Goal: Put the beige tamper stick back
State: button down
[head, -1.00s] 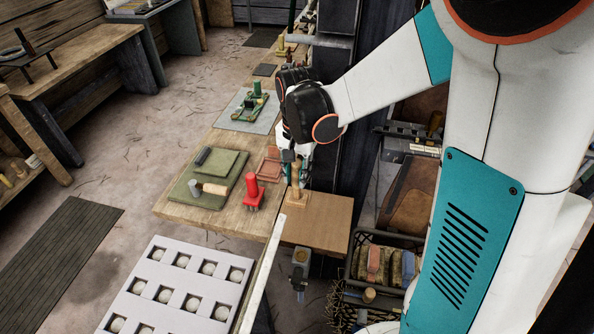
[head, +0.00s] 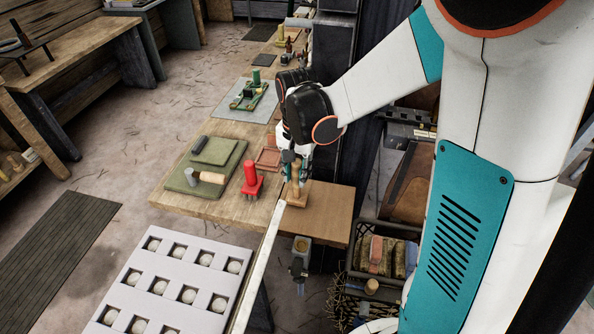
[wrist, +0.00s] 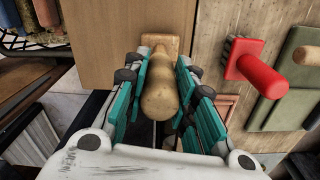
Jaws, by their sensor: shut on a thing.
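The beige tamper stick (head: 296,175) is a turned wooden handle on a square wooden foot. It is upright at the left part of a brown board (head: 325,210); I cannot tell whether its foot touches the board. My gripper (head: 294,163) is shut on the stick from above and behind. In the wrist view the stick (wrist: 160,88) lies between the teal-padded fingers of my gripper (wrist: 158,100), its rounded end toward the camera and its foot farther off. The fingers hide parts of its sides.
A red-handled brush (head: 250,182) stands left of the stick. Farther left, a green mat (head: 180,188) bears a green block and a wooden-handled tool. A shallow reddish tray (head: 267,158) is behind. A white tray of balls (head: 140,290) is in front; a dark crate (head: 352,262) stands lower right.

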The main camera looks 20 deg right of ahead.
jog(key=shift+f+b, duration=0.4)
jog(key=shift+f, duration=0.15)
jog(key=c, duration=1.2)
grip_release()
jog(key=shift+c, duration=0.2)
jog(key=shift+r, duration=0.15)
notch_tip(320, 180, up, 12)
jog(key=shift+f, duration=0.1)
